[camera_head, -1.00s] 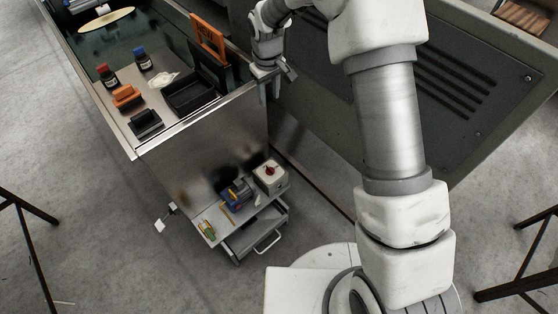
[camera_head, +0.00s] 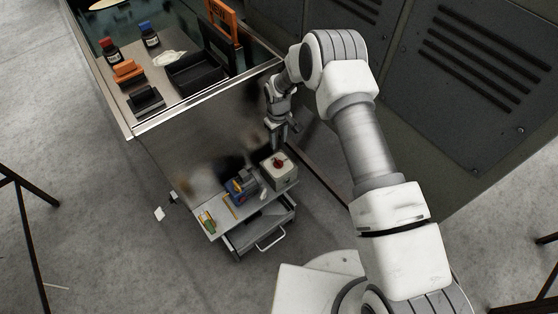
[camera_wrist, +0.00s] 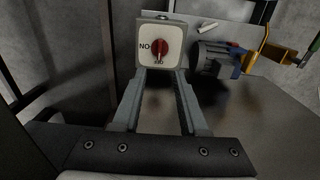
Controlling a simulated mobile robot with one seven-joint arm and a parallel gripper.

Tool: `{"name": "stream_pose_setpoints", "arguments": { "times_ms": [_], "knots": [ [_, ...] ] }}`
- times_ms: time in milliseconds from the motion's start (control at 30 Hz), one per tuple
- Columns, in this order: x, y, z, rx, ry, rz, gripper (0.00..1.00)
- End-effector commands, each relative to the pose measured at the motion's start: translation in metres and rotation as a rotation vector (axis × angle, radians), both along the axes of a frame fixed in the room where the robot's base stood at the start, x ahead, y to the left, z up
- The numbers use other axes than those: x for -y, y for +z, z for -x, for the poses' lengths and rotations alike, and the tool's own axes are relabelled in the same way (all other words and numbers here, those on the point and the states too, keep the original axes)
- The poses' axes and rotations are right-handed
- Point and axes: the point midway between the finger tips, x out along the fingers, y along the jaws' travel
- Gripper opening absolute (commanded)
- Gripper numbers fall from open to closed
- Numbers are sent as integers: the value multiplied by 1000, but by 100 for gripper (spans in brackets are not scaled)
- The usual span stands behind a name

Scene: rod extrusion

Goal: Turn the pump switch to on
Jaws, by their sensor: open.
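The pump switch is a red rotary knob (camera_head: 279,162) on a pale box (camera_head: 283,178) at the right end of a small shelf. In the wrist view the red knob (camera_wrist: 159,50) sits at the centre of the box's white face, with lettering to its left and below it. My gripper (camera_head: 279,143) is just above and behind the box in the head view, pointing down. In the wrist view its two fingers (camera_wrist: 160,76) are apart and empty, reaching toward the box's lower edge. I cannot tell whether they touch the box.
A blue and grey pump motor (camera_head: 242,186) stands beside the box, also in the wrist view (camera_wrist: 215,60). The shelf (camera_head: 222,219) has an open drawer (camera_head: 262,236) below. A metal tank wall (camera_head: 200,145) stands behind it, and a grey cabinet (camera_head: 470,90) at right.

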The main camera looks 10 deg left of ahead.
Motion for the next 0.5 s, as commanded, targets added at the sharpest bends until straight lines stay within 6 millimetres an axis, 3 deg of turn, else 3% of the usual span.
{"name": "stream_pose_setpoints", "arguments": {
  "times_ms": [33, 200, 500],
  "knots": [
    [0, -18, 1, -3, 0, 2, 42],
    [1, -55, 1, -1, 0, 1, 42],
    [0, -107, 0, -1, 0, 1, 42]
  ]
}}
